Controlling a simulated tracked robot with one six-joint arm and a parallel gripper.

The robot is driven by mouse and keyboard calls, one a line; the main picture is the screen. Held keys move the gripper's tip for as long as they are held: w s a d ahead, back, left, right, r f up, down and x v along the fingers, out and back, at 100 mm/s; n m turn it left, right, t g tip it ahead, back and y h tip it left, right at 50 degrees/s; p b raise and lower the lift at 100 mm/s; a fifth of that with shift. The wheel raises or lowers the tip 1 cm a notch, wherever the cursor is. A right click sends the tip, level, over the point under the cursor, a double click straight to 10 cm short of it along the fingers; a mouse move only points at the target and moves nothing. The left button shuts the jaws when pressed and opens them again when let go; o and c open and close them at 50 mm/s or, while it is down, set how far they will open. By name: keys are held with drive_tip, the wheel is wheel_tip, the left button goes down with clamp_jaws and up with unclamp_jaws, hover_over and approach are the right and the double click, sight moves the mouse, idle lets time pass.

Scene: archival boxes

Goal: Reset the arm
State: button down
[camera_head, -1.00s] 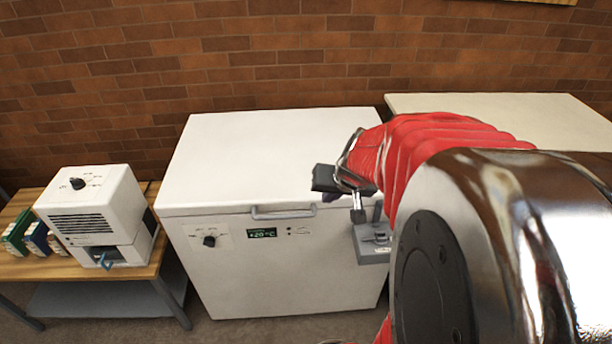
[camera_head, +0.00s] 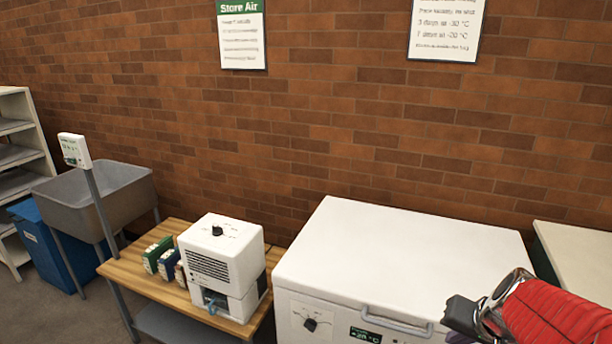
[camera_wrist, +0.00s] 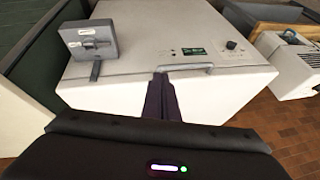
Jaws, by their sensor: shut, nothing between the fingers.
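My gripper (camera_wrist: 163,80) shows in the wrist view as two dark fingers pressed together, with nothing between them. The fingertips overlap the freezer handle (camera_wrist: 185,69) in the picture; I cannot tell whether they touch it. In the head view, the dark end of my arm and its red sleeve are at the lower right corner, in front of the white chest freezer (camera_head: 400,250). The freezer lid is shut.
A grey latch box (camera_wrist: 88,42) is on the freezer front. Left of the freezer, a wooden table (camera_head: 125,268) holds a white machine (camera_head: 222,255) and several small boxes (camera_head: 158,255). Further left are a grey sink (camera_head: 95,195), a blue bin (camera_head: 50,245) and shelves (camera_head: 20,150).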

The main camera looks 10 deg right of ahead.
drive_tip(key=s+a+r+n, duration=0.3)
drive_tip(key=a+r, duration=0.1)
drive_tip(key=a, duration=0.5)
drive_tip(key=s+a+r+n+y, duration=0.1)
drive_tip(key=s+a+r+n, duration=0.3)
drive_tip(key=a, duration=0.6)
drive_tip(key=shift+s, duration=0.25)
drive_tip(key=shift+a, duration=0.1)
